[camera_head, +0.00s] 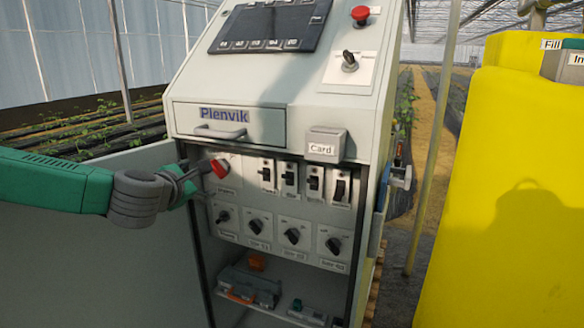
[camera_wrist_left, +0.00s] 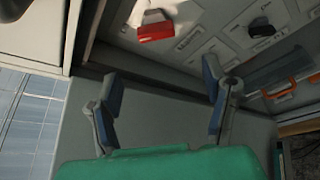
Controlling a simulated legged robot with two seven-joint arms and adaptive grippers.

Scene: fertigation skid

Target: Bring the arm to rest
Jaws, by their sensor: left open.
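My left arm comes in from the left in the head view, a green link ending in a grey wrist. My left gripper (camera_head: 188,180) is at the left edge of the grey control cabinet (camera_head: 278,95), near a red switch handle (camera_head: 220,168). In the left wrist view, the two blue-padded fingers of the gripper (camera_wrist_left: 161,82) stand wide apart with nothing between them. The red handle (camera_wrist_left: 156,30) shows beyond the fingertips, apart from them. My right gripper is in neither view.
The cabinet has a drawer handle (camera_head: 220,132), several breakers and rotary knobs (camera_head: 292,236), a card box (camera_head: 325,144) and a red button (camera_head: 360,14). A lower shelf holds a case (camera_head: 250,285). A yellow tank (camera_head: 515,190) stands at right.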

